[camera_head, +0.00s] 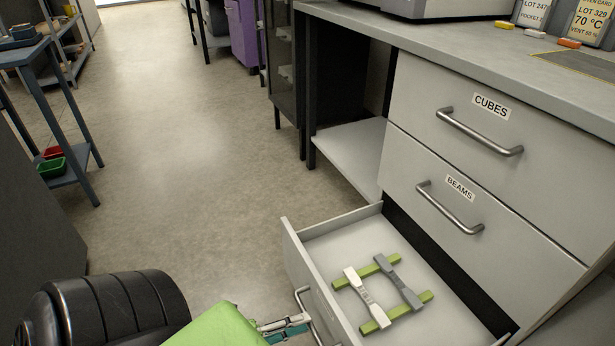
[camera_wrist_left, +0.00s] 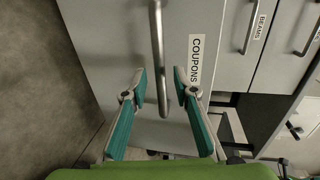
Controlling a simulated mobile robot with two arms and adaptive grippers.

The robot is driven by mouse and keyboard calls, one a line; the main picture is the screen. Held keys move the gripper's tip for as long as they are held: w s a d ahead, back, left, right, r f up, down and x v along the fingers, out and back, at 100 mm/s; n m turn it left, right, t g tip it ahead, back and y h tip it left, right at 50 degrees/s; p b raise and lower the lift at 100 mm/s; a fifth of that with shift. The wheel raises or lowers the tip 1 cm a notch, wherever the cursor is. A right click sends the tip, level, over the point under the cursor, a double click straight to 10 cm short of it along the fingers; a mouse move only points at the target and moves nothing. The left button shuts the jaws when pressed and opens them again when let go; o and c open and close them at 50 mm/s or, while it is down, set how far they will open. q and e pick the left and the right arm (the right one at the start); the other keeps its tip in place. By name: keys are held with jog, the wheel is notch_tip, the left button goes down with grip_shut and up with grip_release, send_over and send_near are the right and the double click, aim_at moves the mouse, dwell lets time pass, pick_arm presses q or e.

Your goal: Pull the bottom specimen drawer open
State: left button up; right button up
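The bottom drawer (camera_head: 297,258) stands pulled out well beyond the cabinet face, and its inside shows in the head view. In the left wrist view its front (camera_wrist_left: 108,45) carries the label COUPONS (camera_wrist_left: 195,60). Its bar handle (camera_head: 303,300) also shows in the left wrist view (camera_wrist_left: 157,50). My left gripper (camera_head: 300,325) is at the drawer front, beside the handle. In the left wrist view its teal fingers (camera_wrist_left: 159,82) are apart, with the handle between them and gaps on both sides. My right gripper is not in view.
A white specimen (camera_head: 367,298) and a grey one (camera_head: 398,281) lie across two green bars (camera_head: 400,308) in the drawer. The CUBES (camera_head: 440,85) and BEAMS (camera_head: 405,160) drawers above are shut. Clear floor (camera_head: 190,150) lies left of the drawer. A blue rack (camera_head: 75,160) stands further left.

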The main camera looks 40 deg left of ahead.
pick_arm(q)
jog(key=v, duration=0.8)
jog(key=shift+s, duration=0.4)
jog(key=shift+a, duration=0.1)
